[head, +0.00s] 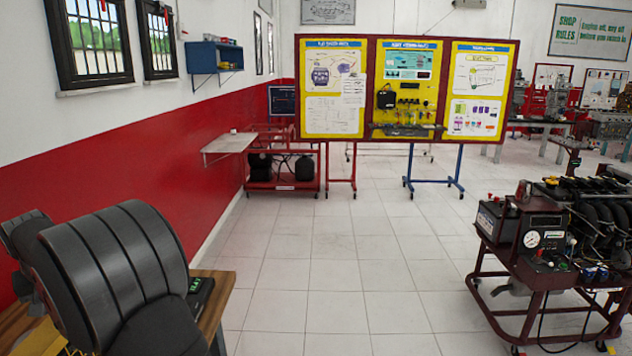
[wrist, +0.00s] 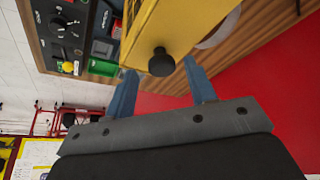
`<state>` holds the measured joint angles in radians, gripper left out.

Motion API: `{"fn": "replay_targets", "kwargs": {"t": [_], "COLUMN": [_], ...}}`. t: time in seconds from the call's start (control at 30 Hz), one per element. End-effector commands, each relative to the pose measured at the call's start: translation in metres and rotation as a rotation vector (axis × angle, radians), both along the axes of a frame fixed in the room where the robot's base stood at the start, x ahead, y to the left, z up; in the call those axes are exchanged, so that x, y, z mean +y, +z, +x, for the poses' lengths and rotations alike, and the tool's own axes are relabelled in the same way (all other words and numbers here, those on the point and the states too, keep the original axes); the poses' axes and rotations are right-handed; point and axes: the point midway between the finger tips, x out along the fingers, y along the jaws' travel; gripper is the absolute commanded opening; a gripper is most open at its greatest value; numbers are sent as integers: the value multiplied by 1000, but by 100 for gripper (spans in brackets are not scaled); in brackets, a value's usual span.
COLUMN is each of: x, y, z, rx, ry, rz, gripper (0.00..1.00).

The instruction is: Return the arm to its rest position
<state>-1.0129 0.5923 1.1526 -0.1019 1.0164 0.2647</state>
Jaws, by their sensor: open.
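My gripper (wrist: 159,68) shows in the wrist view with its two blue fingers apart and nothing held between them. A yellow box-shaped device (wrist: 160,25) with a round black knob (wrist: 161,63) lies just beyond the fingertips. The knob appears in the gap between the fingers; I cannot tell how far off it is. In the head view, the large dark ribbed shape at the lower left looks like part of my arm. It hides much of the bench there, and my fingers do not show in that view.
A wooden bench (head: 222,298) stands at the lower left by the red wall (head: 150,165). The wrist view shows a black control panel (wrist: 62,30) on wood. An engine trainer (head: 540,245) stands at right, a poster board (head: 407,90) at back. The tiled floor (head: 335,275) between is clear.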

Motion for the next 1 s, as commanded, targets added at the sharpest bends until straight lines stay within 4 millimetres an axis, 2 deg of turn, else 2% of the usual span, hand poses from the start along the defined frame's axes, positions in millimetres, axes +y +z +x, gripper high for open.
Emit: {"fn": "replay_targets", "kwargs": {"t": [0.17,0.93,1.0], "x": [-5,-47,-43], "y": [21,163,143], "z": [-6,-46,-41], "rx": [-2,-5,0], "ry": [0,-1,-1], "rz": [3,7,-3], "gripper": [50,50,50]}}
